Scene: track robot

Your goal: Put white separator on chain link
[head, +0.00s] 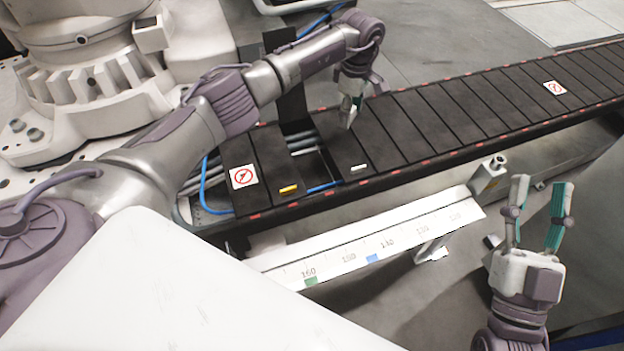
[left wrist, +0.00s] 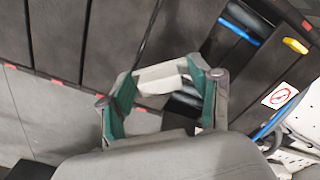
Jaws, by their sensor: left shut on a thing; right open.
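My left gripper (head: 350,112) is shut on a pale white separator piece (left wrist: 162,77), held between its fingertips in the left wrist view. In the head view the gripper points down over the dark chain links (head: 405,125) of the conveyor, beside an open gap in the chain. The fingers largely cover the held piece there, and I cannot tell whether it touches a link. A small white piece (head: 359,167) lies on the link just right of the gap. A yellow piece (head: 289,188) lies on the link left of it. My right gripper (head: 540,190) is open and empty, low at the right.
A white ruler rail (head: 350,240) with green and blue marks runs along the conveyor's near side. Prohibition stickers (head: 243,176) are on some links. A large white robot base (head: 80,75) stands behind at the upper left.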

